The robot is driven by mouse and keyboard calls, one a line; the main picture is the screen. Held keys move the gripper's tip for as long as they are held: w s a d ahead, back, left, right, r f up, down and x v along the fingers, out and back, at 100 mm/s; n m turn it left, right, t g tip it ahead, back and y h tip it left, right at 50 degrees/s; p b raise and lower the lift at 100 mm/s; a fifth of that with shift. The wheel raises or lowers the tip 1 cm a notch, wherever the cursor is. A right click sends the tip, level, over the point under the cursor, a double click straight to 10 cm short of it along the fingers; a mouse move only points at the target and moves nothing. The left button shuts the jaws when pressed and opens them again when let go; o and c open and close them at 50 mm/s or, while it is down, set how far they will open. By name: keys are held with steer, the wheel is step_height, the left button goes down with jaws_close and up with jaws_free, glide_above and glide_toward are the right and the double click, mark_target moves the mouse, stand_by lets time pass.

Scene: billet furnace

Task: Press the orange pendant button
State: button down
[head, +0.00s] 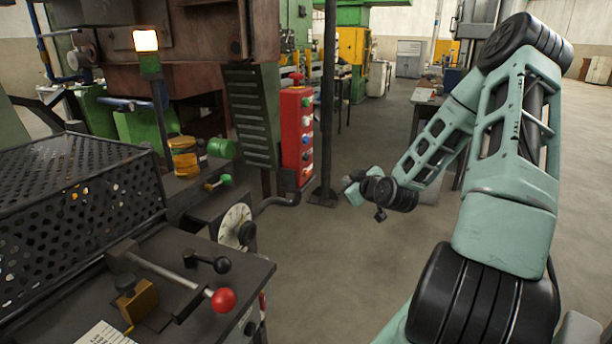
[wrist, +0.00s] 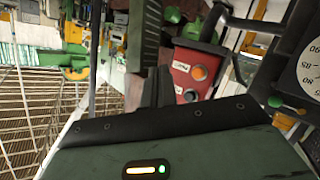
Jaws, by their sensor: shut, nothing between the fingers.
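The red pendant box (head: 291,135) hangs upright beside the machine, with a column of several small buttons and a red knob on top. In the wrist view, part of the red box (wrist: 184,70) shows turned, with a round orange button (wrist: 200,72) on its face. My gripper (head: 347,182) is right of and lower than the box in the head view, apart from it. In the wrist view my gripper's dark fingers (wrist: 158,72) are together and empty, to the left of the orange button. The button's exact spot is too small to be sure of in the head view.
A bent pipe arm (head: 277,202) runs below the box. A dark post (head: 328,100) stands just behind it. A dial (head: 236,225) and a red-knobbed lever (head: 222,299) are on the machine at left.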

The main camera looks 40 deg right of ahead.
steer(key=w+a, duration=0.3)
steer(key=w, duration=0.5)
steer(key=shift+a+b, duration=0.15)
steer(key=shift+b, duration=0.25)
steer(key=shift+w, duration=0.15)
stand_by(1.6)
steer(key=shift+w+a, duration=0.15)
steer(key=shift+w, duration=0.15)
steer(key=shift+w+a+b, duration=0.2)
steer(key=shift+w+b, duration=0.1)
steer(key=shift+w, duration=0.2)
stand_by(0.7)
steer(key=shift+s, duration=0.1)
steer(key=shift+s+d, duration=0.3)
steer(key=shift+s, duration=0.5)
steer(key=shift+s+d, duration=0.35)
steer(key=shift+s, duration=0.4)
steer(key=shift+s+d, duration=0.3)
steer(key=shift+s, duration=0.5)
steer(key=shift+s+d, duration=0.35)
steer(key=shift+s, duration=0.4)
